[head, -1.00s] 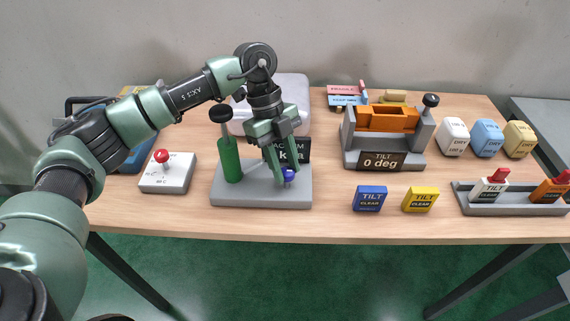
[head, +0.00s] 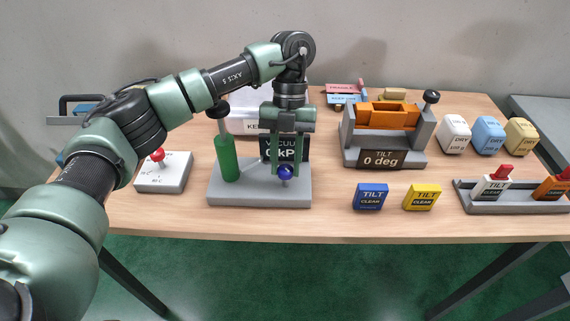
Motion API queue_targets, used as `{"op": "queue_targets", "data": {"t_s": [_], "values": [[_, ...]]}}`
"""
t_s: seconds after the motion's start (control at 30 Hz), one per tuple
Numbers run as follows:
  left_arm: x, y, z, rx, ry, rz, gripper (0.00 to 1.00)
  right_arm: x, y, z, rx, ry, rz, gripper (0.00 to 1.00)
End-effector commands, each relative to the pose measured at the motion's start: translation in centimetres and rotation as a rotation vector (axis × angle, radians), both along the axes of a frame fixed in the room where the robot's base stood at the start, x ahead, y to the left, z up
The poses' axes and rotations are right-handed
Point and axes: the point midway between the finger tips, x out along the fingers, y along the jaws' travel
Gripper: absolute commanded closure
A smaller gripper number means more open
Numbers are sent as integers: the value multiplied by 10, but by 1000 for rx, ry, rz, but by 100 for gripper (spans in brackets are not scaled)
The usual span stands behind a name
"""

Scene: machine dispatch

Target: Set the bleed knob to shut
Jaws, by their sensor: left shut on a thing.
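The bleed knob (head: 286,173) is a round blue knob low on the front of the vacuum stand, on its grey base (head: 235,195). My left gripper (head: 287,171) comes down from above, its fingers upright, one on each side of the knob, and is shut on it. The black display (head: 298,150) behind the fingers is partly covered and reads vacuum, 0 and kP. A green cylinder (head: 230,158) with a black handle stands on the left of the same base. Any shut mark by the knob cannot be made out. My right gripper is not in view.
A grey box with a red-topped lever (head: 164,180) stands left. The tilt rig (head: 384,130) is right of the stand, reading 0 deg. Blue (head: 371,196) and yellow (head: 421,197) blocks lie in front of it. Several pale blocks and a tray (head: 510,200) are farther right.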

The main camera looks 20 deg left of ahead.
Motion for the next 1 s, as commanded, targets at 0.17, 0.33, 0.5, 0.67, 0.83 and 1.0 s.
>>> {"op": "queue_targets", "data": {"t_s": [0.17,0.33,0.5,0.67,0.83,1.0], "values": [[1,-2,0,0,-5,-169,100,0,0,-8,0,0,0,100],[1,-2,1,1,-4,-327,100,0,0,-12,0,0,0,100],[1,-3,1,2,-6,-467,100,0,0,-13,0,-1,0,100],[1,-4,1,1,-5,-573,100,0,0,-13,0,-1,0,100],[0,-4,1,0,-5,-652,100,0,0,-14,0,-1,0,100],[0,-4,1,-1,-5,-696,100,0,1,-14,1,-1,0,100]]}}
